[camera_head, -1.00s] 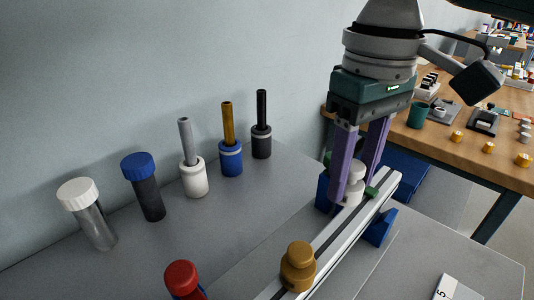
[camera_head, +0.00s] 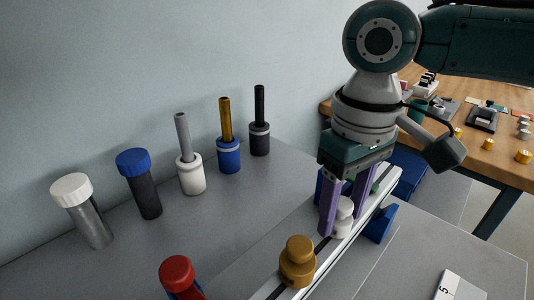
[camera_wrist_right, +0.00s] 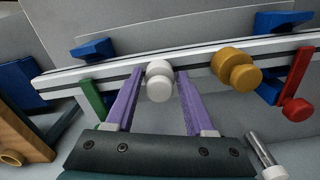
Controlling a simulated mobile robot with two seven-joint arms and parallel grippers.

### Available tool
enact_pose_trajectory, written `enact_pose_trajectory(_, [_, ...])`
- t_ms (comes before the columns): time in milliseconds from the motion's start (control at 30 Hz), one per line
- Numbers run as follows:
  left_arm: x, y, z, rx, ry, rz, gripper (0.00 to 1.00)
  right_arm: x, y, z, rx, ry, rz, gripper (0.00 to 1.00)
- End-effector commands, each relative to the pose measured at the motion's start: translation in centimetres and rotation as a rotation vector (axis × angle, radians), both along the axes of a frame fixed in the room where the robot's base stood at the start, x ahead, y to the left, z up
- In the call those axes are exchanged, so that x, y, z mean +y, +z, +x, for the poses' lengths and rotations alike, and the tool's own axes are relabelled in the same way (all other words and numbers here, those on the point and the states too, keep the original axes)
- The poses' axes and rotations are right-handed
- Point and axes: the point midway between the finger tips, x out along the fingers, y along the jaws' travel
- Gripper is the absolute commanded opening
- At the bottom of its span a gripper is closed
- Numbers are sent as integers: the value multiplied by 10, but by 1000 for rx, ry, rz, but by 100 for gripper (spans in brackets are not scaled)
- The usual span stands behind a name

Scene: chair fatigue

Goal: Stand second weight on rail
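The white weight (camera_head: 342,217), a stepped knob shape, stands on the pale rail (camera_head: 367,206) with its dark centre slot. It also shows in the right wrist view (camera_wrist_right: 158,82). The brass weight (camera_head: 298,262) stands upright nearer along the rail, and in the wrist view it is to the right (camera_wrist_right: 236,69). My right gripper (camera_head: 344,212) is low at the rail, its purple fingers on either side of the white weight. The wrist view shows gaps between both fingers (camera_wrist_right: 157,78) and the weight, so it is open. My left gripper is not in view.
Blue supports (camera_head: 380,223) hold the rail. A red-capped item (camera_head: 177,273) stands left of the brass weight. Several capped or rod-topped cylinders (camera_head: 190,176) line the wall side. A card marked 5 (camera_head: 459,286) lies at front right. A wooden table (camera_head: 460,150) stands behind.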

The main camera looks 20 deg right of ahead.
Motion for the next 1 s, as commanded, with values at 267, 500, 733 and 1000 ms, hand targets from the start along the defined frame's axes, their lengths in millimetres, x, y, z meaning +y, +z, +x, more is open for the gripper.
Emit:
enact_pose_trajectory(267, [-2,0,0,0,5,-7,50,0,0,0,-1,0,0,76])
enact_pose_trajectory(500, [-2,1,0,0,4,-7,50,0,7,1,-3,1,0,76])
enact_pose_trajectory(733, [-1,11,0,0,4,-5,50,0,52,1,-6,0,2,76])
enact_pose_trajectory(1000, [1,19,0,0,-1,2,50,0,106,1,-4,1,2,76])
